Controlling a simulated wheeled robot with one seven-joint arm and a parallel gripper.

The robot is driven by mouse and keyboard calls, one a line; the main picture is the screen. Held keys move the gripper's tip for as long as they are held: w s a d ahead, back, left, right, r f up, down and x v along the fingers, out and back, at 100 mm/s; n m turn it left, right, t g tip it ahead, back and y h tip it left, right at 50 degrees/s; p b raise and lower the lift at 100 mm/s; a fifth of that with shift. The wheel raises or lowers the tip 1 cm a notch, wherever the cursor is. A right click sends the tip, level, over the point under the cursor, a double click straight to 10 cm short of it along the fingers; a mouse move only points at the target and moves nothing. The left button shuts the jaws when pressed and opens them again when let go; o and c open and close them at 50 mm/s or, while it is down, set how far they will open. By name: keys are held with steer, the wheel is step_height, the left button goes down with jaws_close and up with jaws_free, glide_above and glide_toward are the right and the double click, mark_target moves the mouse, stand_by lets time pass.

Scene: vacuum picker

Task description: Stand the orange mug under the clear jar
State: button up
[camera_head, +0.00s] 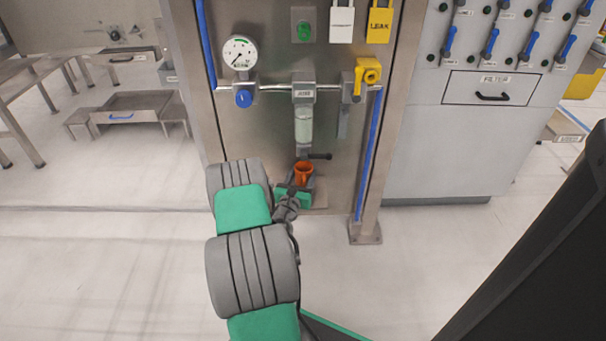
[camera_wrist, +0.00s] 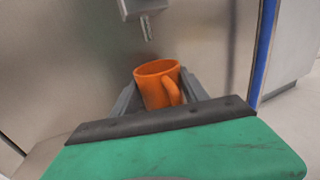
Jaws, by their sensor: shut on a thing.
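The orange mug (camera_head: 303,173) is upright in my gripper, below the clear jar (camera_head: 303,126) on the steel panel. In the wrist view the mug (camera_wrist: 158,82) sits between the two grey fingers of my gripper (camera_wrist: 160,92), with its handle toward the camera and to the right. My gripper is shut on the mug; in the head view the gripper (camera_head: 301,186) is partly hidden by my arm. The mug looks empty where its inside shows. The wrist view shows a metal spout (camera_wrist: 146,28) above the mug; the clear part of the jar is out of that view.
A black lever (camera_head: 320,156) sticks out right, just above the mug. A pressure gauge (camera_head: 239,53), a blue knob (camera_head: 243,98) and a yellow valve (camera_head: 367,75) are on the panel. A steel post (camera_head: 366,228) with a blue tube stands to the right. The floor in front is clear.

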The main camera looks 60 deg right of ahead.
steer(key=o, duration=1.4)
steer(key=shift+c, duration=0.2)
steer(key=shift+r, duration=0.1)
steer(key=shift+r+p, duration=0.35)
steer(key=shift+p, duration=0.05)
steer(key=s+a, duration=0.2)
steer(key=a, duration=1)
steer(key=w+a+r+m+y, duration=0.3)
steer(key=w+a+m+y, duration=0.5)
steer(key=w+a+m, duration=0.55)
steer(key=a+r+m+y, duration=0.3)
steer(key=a+m+y, duration=0.3)
steer(key=a, duration=1.3)
steer(key=s+a+r+y, duration=0.3)
steer(key=s+a, duration=0.4)
steer(key=a, duration=0.5)
steer(key=shift+s+r+g+y, duration=0.15)
steer(key=shift+r+g+y, duration=0.1)
steer(key=shift+g+y, duration=0.15)
